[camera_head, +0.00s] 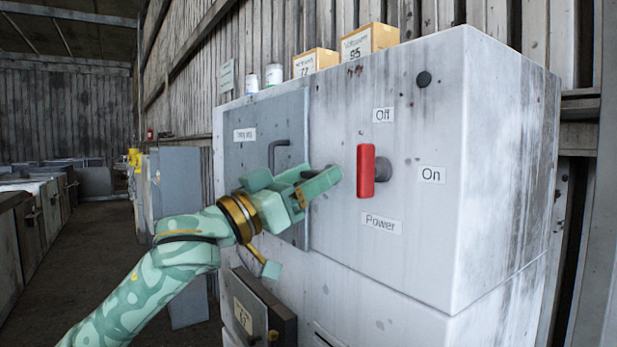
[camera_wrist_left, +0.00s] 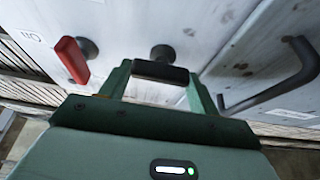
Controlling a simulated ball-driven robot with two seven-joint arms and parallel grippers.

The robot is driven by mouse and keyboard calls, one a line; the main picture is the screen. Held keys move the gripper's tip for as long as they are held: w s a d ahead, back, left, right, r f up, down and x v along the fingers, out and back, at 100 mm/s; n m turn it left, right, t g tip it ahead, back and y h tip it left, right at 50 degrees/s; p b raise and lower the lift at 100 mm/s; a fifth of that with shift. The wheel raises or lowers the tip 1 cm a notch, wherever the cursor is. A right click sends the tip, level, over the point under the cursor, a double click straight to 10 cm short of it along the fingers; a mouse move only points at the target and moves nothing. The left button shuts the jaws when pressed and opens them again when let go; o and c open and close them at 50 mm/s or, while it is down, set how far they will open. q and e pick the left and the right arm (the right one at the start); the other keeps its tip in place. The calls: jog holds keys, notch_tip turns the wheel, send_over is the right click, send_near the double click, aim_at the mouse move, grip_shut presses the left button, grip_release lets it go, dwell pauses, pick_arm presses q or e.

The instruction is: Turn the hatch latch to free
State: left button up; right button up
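The hatch latch (camera_wrist_left: 160,72) is a black bar on a round dark stem. In the left wrist view it spans the gap between my left gripper's (camera_wrist_left: 160,82) two green fingers, and its ends meet them with no clear gap. In the head view my left gripper (camera_head: 318,183) is at the cabinet face, by the right edge of the grey hatch door (camera_head: 243,165), and covers the latch. My right gripper is not in view.
A red power switch (camera_head: 366,170) stands out from the white cabinet (camera_head: 420,265), close to the right of my left gripper. Two boxes (camera_head: 370,41) and small jars sit on top. A dark-framed panel (camera_head: 262,310) is below. The floor at left (camera_head: 90,255) is open.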

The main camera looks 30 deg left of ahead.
pick_arm(q)
jog(key=shift+m, duration=0.3)
jog(key=m+h+p, duration=0.1)
jog(key=m, duration=0.1)
jog(key=m+g+h+p, duration=0.1)
jog(key=m+p, duration=0.1)
jog(key=shift+r+m, duration=0.2)
jog(key=shift+m, duration=0.1)
jog(key=m+g+h+p, duration=0.1)
jog(key=m+g+p, duration=0.1)
jog(key=m+p, duration=0.3)
jog(key=m+g+h+p, duration=0.1)
jog(key=m+g+p, duration=0.1)
jog(key=m+p, duration=0.3)
jog(key=m+g+p, duration=0.2)
jog(key=m+p, duration=0.3)
jog(key=p, duration=0.1)
jog(key=shift+g+h+p, duration=0.3)
jog(key=shift+h, duration=0.1)
jog(key=shift+f+m+p, duration=0.1)
jog(key=shift+m+p, duration=0.9)
jog(key=shift+p, duration=0.15)
jog(key=shift+f+m, duration=0.1)
jog(key=shift+m, duration=0.2)
jog(key=o, duration=1)
